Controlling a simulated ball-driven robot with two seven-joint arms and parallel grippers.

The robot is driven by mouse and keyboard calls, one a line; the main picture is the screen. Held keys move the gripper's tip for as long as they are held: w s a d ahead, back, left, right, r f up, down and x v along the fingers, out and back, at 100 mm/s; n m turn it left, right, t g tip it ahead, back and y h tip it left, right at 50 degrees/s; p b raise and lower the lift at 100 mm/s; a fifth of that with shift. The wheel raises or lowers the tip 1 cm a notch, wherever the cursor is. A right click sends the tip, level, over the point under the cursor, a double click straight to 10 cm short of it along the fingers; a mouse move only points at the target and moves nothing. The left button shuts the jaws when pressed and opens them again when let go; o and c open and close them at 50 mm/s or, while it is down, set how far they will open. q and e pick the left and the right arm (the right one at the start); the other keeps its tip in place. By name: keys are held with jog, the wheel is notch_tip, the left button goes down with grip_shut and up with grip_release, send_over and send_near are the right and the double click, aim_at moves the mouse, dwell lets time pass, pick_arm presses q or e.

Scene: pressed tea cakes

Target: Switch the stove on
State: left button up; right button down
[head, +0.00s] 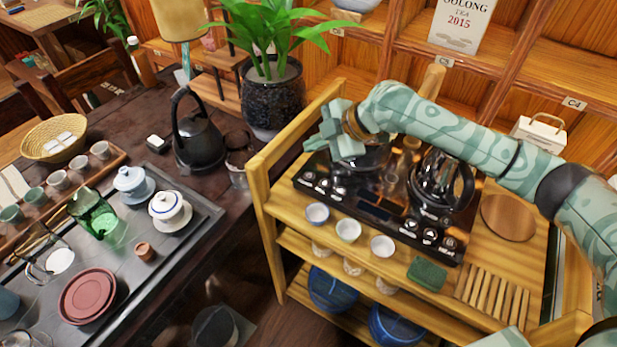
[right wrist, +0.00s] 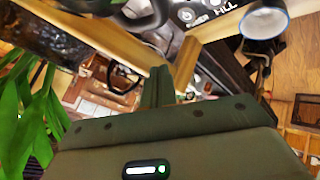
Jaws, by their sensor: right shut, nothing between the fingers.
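The stove (head: 370,208) is a black glass-topped panel on a wooden cart, with a group of buttons (head: 322,185) at its left front and another (head: 430,236) at its right front. A glass kettle (head: 440,185) stands on its right part, and a dark pot on its left part is partly hidden by my right gripper. My right gripper (head: 333,143) is shut and empty above the stove's back left, apart from the buttons. In the right wrist view its fingers (right wrist: 158,87) show below a power button (right wrist: 187,15). My left gripper is not in view.
Several small cups (head: 348,230) stand along the cart's front edge, near the stove. A potted plant (head: 272,95) stands behind the cart's left side. A tea table (head: 200,250) with a black kettle (head: 197,140) lies left. A green cloth (head: 427,273) lies at the front.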

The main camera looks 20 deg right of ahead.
jog(key=b, duration=0.3)
send_over(314, 176)
notch_tip(314, 176, down, 5)
jog(key=shift+r, duration=0.1)
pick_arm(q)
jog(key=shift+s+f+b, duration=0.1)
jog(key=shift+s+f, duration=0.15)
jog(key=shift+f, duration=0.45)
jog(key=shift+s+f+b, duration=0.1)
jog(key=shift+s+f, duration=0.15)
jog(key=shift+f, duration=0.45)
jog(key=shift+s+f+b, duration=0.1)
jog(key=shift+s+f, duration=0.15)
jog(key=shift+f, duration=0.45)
pick_arm(e)
jog(key=shift+f, duration=0.75)
jog(key=shift+f, duration=0.1)
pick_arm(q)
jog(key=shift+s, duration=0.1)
pick_arm(e)
jog(key=shift+s+f, duration=0.15)
jog(key=shift+f, duration=0.2)
